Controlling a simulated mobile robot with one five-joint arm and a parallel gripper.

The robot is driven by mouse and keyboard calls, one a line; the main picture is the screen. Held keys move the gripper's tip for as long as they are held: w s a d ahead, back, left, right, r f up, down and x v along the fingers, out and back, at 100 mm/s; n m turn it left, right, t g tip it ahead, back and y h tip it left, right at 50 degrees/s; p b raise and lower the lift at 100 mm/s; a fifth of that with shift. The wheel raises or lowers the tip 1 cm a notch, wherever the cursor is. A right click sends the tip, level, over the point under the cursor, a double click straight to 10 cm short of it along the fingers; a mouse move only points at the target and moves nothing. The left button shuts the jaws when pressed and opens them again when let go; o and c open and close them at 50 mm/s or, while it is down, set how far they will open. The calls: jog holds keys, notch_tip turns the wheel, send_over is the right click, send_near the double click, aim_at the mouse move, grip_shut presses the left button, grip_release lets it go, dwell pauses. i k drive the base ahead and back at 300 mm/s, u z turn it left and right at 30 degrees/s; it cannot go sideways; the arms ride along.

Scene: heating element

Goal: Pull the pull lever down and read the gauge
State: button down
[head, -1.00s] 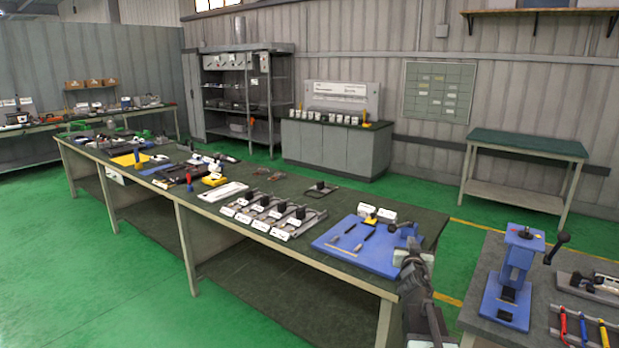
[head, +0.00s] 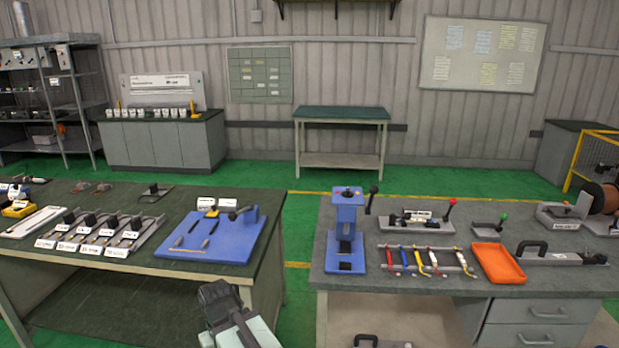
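A blue upright press (head: 347,225) stands on the right bench, with a black-knobbed lever (head: 373,198) angled up at its right side. Further right, a grey fixture (head: 415,219) has a red-knobbed lever (head: 449,210). I cannot tell which of these is the pull lever, and I make out no gauge face. My gripper (head: 214,292) is at the bottom centre, in front of the gap between the two benches. It is apart from all the levers; its fingers are not clear enough to judge.
The right bench (head: 400,285) also holds an orange tray (head: 498,263) and several coloured-handled tools. The left bench (head: 150,258) carries a blue board (head: 225,245) and a row of labelled fixtures. Green floor shows between the benches and behind them. A low table (head: 341,150) stands by the back wall.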

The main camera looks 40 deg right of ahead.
aim_at(453, 201)
jog(key=u, duration=1)
jog(key=k, duration=0.95)
jog(key=z, duration=1.5)
